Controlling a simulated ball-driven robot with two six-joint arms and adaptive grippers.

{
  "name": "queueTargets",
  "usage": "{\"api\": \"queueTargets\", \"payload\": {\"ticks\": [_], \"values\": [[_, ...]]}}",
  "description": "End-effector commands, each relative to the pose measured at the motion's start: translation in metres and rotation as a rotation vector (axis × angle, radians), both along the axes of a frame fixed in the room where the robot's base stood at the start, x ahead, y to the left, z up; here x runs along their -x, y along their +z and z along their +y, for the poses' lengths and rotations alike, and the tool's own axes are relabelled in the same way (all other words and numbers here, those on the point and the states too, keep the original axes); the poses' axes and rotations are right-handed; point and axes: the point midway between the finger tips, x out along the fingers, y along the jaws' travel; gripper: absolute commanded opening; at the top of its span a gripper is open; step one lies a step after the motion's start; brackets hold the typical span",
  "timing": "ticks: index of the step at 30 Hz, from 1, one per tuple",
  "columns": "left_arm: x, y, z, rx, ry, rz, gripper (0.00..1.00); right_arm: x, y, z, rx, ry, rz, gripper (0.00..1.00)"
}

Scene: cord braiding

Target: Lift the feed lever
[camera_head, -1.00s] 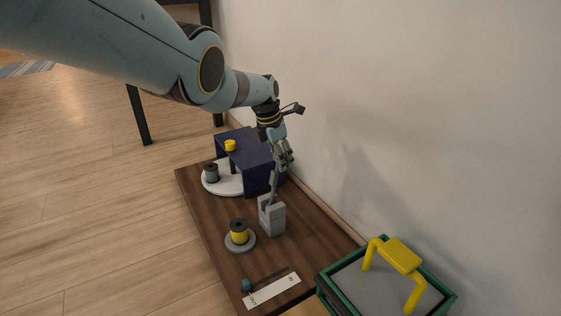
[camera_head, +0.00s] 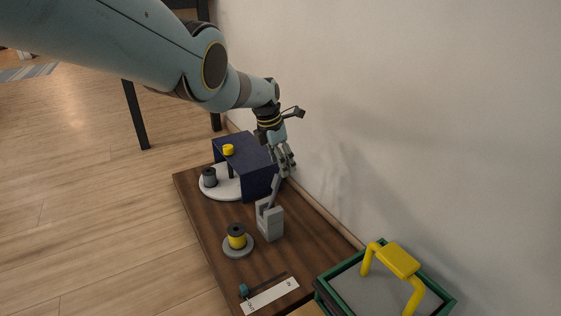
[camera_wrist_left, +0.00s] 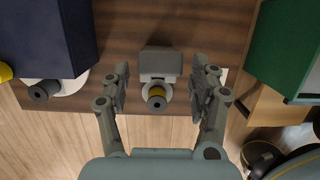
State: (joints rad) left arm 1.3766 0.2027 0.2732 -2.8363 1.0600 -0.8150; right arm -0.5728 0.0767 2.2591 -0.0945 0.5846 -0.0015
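The feed lever (camera_head: 275,189) is a thin grey bar. It rises from a slot in a grey block (camera_head: 270,222) on the brown board and leans slightly right at its top. My left gripper (camera_head: 285,160) is at the lever's upper end in the head view. In the left wrist view the left gripper (camera_wrist_left: 161,82) has its two fingers spread wide apart, with the grey block (camera_wrist_left: 161,60) beyond the gap. I cannot tell whether a finger touches the lever. My right gripper is in neither view.
A navy cover (camera_head: 246,152) stands behind the block, over a white disc (camera_head: 222,190). A yellow spool (camera_head: 237,239) stands in front. A slider with a teal knob (camera_head: 243,290) and a green-rimmed tray (camera_head: 441,302) are nearer. The wall runs close along the right.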

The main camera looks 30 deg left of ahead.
Motion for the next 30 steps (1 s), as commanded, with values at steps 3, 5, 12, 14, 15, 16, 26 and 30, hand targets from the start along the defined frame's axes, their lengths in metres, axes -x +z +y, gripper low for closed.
{"api": "queueTargets", "payload": {"ticks": [3, 5, 12, 14, 15, 16, 26, 30], "values": [[0.001, -0.001, 0.000, -0.001, 0.000, 0.002, 0.62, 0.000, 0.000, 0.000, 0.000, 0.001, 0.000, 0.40], [0.001, 0.000, 0.001, -0.001, 0.001, 0.002, 0.62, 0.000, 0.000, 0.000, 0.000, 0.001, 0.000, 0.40], [0.000, 0.009, 0.003, 0.000, 0.001, -0.001, 0.62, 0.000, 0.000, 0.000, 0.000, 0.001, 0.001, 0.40], [0.001, 0.014, 0.004, -0.001, 0.001, 0.000, 0.62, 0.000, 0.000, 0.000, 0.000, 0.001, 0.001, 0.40], [0.003, 0.017, 0.005, -0.001, 0.001, 0.000, 0.62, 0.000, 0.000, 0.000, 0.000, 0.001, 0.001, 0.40], [0.004, 0.021, 0.005, -0.002, 0.000, -0.001, 0.62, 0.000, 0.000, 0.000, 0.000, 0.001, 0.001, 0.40], [0.016, 0.078, 0.011, -0.002, 0.000, -0.002, 0.62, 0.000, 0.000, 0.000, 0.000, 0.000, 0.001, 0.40], [0.020, 0.101, 0.012, -0.001, -0.001, -0.001, 0.62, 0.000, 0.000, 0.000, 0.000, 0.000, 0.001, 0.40]]}}
